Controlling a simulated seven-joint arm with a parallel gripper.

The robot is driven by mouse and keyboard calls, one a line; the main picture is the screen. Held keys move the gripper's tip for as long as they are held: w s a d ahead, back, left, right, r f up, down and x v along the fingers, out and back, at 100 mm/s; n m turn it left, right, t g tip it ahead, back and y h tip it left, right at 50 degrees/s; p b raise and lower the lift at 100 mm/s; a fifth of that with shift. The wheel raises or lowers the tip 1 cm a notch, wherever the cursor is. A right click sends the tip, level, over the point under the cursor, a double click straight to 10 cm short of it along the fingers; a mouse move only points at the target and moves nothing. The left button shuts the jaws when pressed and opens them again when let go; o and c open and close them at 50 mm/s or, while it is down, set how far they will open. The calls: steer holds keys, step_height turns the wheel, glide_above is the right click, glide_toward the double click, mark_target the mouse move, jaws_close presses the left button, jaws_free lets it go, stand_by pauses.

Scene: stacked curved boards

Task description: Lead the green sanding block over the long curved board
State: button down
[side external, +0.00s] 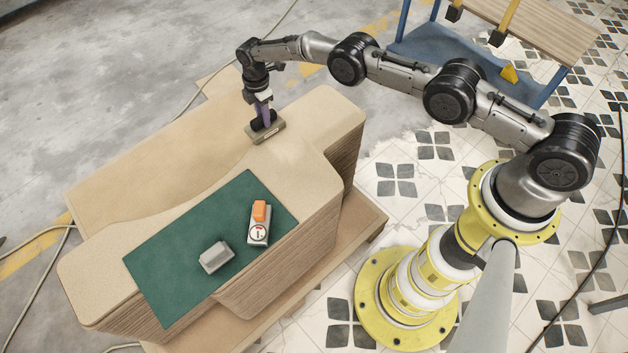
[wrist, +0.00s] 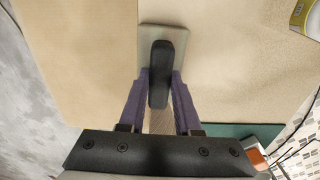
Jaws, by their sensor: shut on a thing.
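The long curved board (side external: 318,122) is the tan top of a thick stack of boards, with a wavy outline. My gripper (side external: 262,104) is over its far edge, its purple fingers pointing down. In the wrist view my gripper (wrist: 160,80) is shut on the black handle of a sanding block (wrist: 179,38). The block's base looks grey-olive rather than clear green. In the side view the block (side external: 267,133) is at the board's surface near the far edge; I cannot tell whether it touches. Its underside is hidden.
A dark green mat (side external: 185,262) covers the board's near middle. On it lie a grey block (side external: 215,257) and a pale device with a dial and orange top (side external: 259,224). The board right of my gripper is bare. A blue-framed cart (side external: 440,45) stands behind.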

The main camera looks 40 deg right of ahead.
steer(key=shift+s+a, duration=0.5)
steer(key=shift+a, duration=0.35)
steer(key=shift+s, duration=0.75)
steer(key=shift+s+f, duration=0.1)
steer(key=shift+s, duration=0.95)
steer(key=shift+r, duration=0.8)
steer(key=shift+w, duration=0.1)
